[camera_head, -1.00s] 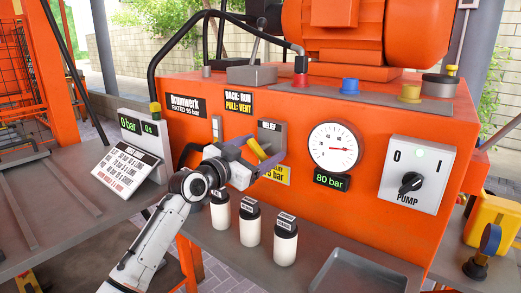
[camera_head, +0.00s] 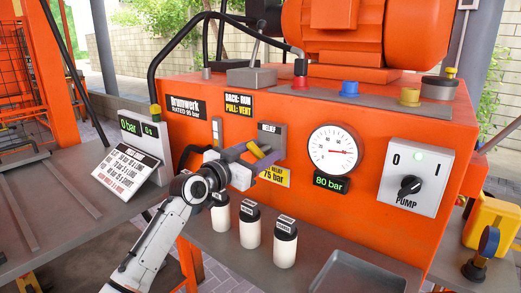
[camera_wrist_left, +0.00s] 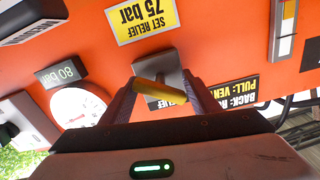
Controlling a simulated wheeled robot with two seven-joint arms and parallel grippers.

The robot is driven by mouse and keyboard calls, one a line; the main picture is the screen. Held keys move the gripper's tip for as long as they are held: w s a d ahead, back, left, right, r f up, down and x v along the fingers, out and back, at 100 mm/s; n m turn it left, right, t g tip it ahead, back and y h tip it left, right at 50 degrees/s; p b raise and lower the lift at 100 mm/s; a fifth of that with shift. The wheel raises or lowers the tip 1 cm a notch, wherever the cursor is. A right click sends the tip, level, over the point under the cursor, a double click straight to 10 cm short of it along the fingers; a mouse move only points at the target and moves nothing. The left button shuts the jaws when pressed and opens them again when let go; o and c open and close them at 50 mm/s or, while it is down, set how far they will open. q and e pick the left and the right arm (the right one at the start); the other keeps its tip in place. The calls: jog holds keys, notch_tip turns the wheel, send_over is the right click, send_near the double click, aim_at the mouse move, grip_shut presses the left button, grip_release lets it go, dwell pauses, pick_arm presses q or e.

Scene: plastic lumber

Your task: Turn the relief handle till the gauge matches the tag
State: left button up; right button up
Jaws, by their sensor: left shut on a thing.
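The relief handle (camera_head: 256,149) is a yellow bar on a grey plate marked RELIEF, on the front of the orange power unit. My left gripper (camera_head: 258,157) is shut on this handle; the left wrist view shows the yellow bar (camera_wrist_left: 160,91) between its two fingers. The yellow tag (camera_head: 276,176) reads 75 bar, and in the left wrist view the tag (camera_wrist_left: 142,18) reads SET RELIEF 75 bar upside down. The round gauge (camera_head: 333,152) is right of the handle. Its display (camera_head: 331,183) reads 80 bar. My right gripper is out of view.
The pump switch (camera_head: 410,185) is at the right, with a green light above its knob. Several white bottles (camera_head: 249,226) with black caps stand on the bench below the handle. A grey tray (camera_head: 358,275) lies right of them. A sign stand (camera_head: 124,165) is at the left.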

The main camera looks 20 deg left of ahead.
pick_arm(q)
jog(key=n+p, duration=0.2)
jog(key=n, duration=0.2)
jog(key=shift+r, duration=0.1)
jog(key=shift+n+p, duration=0.7)
jog(key=shift+n, duration=0.4)
jog(key=shift+n+p, duration=0.4)
jog(key=shift+n, duration=0.5)
jog(key=n+p, duration=0.1)
jog(key=n, duration=0.2)
jog(key=shift+n+p, duration=0.45)
jog(key=shift+n, duration=0.35)
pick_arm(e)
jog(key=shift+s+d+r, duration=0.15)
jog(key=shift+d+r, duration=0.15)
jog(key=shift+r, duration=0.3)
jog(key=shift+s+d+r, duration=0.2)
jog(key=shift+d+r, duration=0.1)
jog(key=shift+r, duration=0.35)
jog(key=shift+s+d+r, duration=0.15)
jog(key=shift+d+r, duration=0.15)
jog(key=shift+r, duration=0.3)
pick_arm(q)
jog(key=shift+f, duration=0.2)
jog(key=o, duration=1.1)
jog(key=shift+c, duration=0.2)
